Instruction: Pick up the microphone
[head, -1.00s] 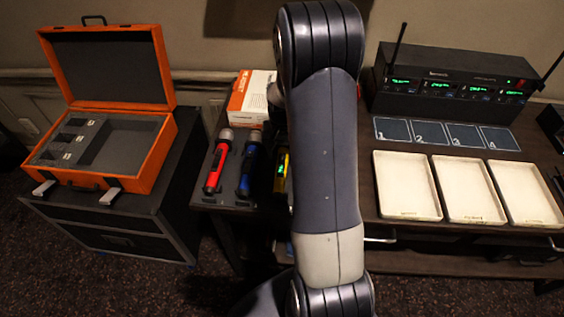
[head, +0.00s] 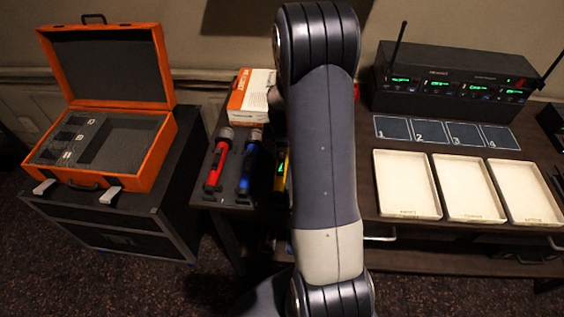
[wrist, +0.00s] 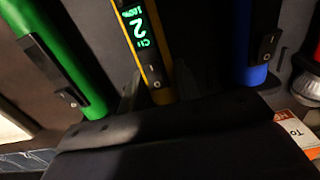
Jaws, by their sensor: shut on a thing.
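A yellow microphone (wrist: 140,45) with a lit green "2" display is in the middle of the wrist view. My gripper (wrist: 156,98) is shut on its body; the fingertips are dark and hard to make out. A green microphone (wrist: 60,70) is to its left, a blue one (wrist: 260,40) to its right, and part of a red one (wrist: 317,55) is at the right edge. In the head view, the red (head: 214,166), blue (head: 249,167) and yellow (head: 281,172) microphones are at the table's left end. My arm hides the gripper and the green microphone there.
An open orange case (head: 150,165) with grey foam sits on a black cabinet at left. An orange-and-white box (head: 250,95) stands behind the microphones. To the right are a receiver (head: 445,85), numbered pads (head: 430,133) and cream trays (head: 408,184). The floor in front is clear.

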